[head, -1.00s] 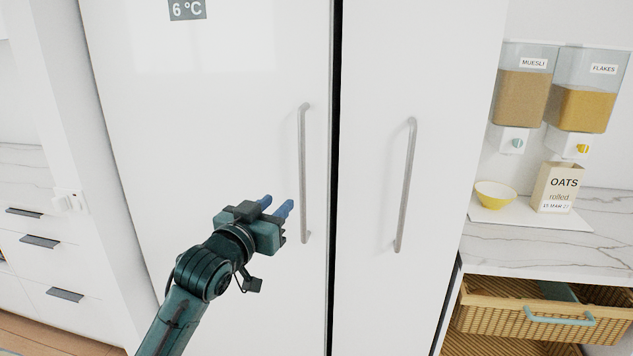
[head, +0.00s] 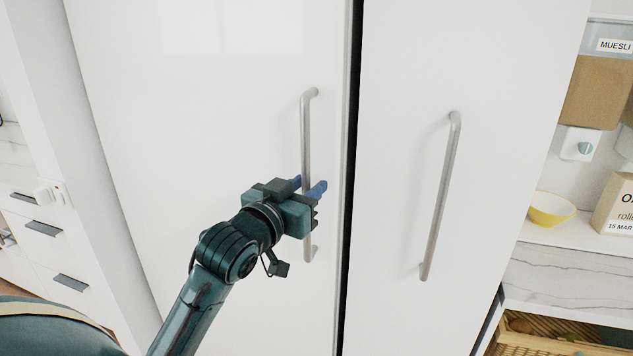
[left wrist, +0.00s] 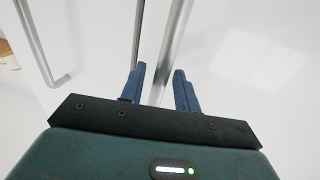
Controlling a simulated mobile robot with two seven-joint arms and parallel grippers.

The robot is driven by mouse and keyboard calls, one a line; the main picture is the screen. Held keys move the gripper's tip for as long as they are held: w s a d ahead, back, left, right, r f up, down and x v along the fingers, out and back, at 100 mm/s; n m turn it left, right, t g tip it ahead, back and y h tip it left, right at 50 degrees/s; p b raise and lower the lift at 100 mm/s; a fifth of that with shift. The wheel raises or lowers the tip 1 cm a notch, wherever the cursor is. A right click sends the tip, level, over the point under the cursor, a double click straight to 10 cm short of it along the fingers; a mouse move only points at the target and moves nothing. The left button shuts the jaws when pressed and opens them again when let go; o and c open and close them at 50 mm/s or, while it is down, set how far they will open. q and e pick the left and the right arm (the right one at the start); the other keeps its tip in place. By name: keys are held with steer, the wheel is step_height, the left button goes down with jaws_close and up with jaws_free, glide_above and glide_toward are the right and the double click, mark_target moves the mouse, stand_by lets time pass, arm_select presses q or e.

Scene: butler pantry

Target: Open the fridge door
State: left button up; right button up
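The fridge has a white left door (head: 200,120) and a white right door (head: 400,60), with a dark gap between them. The left door's long metal handle (head: 307,125) is upright near that gap. My left gripper (head: 309,187) is at the lower half of this handle, its two blue fingers apart on either side of the bar. In the left wrist view the handle (left wrist: 173,35) runs between the open fingers (left wrist: 160,88), with space showing beside it. The right door's handle (head: 441,195) is free. My right gripper is not in view.
To the right, a counter holds a yellow bowl (head: 552,209) and an oats box (head: 615,205) below a muesli dispenser (head: 597,92), with a wicker drawer (head: 540,338) underneath. To the left are white drawers (head: 52,255) with dark pulls.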

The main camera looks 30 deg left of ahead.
arm_select(q)
steer(key=shift+w, duration=0.15)
steer(key=shift+c, duration=0.4)
jaws_close()
